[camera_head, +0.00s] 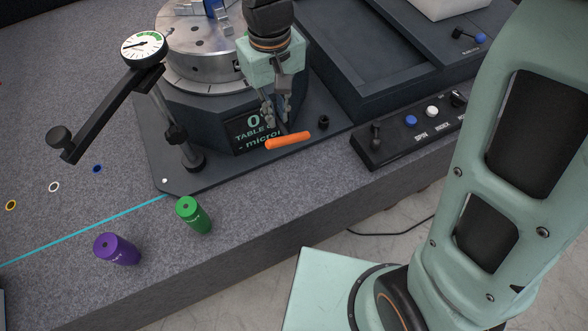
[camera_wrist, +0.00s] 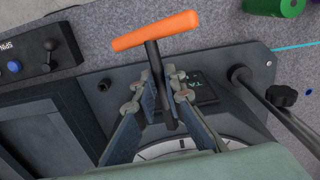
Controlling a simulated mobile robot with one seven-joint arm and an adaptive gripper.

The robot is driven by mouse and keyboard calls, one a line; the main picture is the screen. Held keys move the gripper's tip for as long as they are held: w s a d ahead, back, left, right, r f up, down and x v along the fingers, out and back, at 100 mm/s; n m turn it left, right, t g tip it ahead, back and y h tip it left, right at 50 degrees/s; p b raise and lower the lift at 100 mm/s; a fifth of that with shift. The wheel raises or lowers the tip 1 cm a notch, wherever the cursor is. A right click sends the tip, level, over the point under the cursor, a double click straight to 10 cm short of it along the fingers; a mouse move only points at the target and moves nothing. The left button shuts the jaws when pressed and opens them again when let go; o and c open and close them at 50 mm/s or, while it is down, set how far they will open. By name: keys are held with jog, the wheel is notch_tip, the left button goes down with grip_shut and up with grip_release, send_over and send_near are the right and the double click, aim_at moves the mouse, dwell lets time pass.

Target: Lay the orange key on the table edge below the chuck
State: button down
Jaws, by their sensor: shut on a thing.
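The key has an orange crossbar handle (camera_head: 288,141) and a dark shank. My gripper (camera_head: 275,118) is shut on the shank, with the orange bar sticking out beyond the fingertips. In the wrist view the bar (camera_wrist: 155,31) lies across the top and my gripper's fingers (camera_wrist: 166,85) are on both sides of the shank. The round metal chuck (camera_head: 195,52) stands on a dark base, behind and left of my gripper. The key appears held above the front part of the dark base plate; its exact height is unclear. The grey granite table edge (camera_head: 290,195) runs below it.
A dial gauge (camera_head: 144,47) on a post stands left of the chuck. Green (camera_head: 193,214) and purple (camera_head: 117,249) cylinders stand at the front left. A control box (camera_head: 410,130) with knobs lies to the right. Bare granite shows between the green cylinder and the box.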

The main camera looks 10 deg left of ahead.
aim_at(289, 136)
jog(key=shift+s+d, duration=1.75)
jog(key=shift+d, duration=0.1)
notch_tip(289, 136, down, 19)
jog(key=b, duration=1.4)
jog(key=shift+r, duration=0.2)
jog(key=shift+f+b, duration=0.85)
jog(key=shift+f, duration=0.2)
jog(key=c, duration=1.9)
grip_release()
jog(key=shift+r, duration=0.15)
notch_tip(289, 136, up, 7)
jog(key=shift+r, duration=0.2)
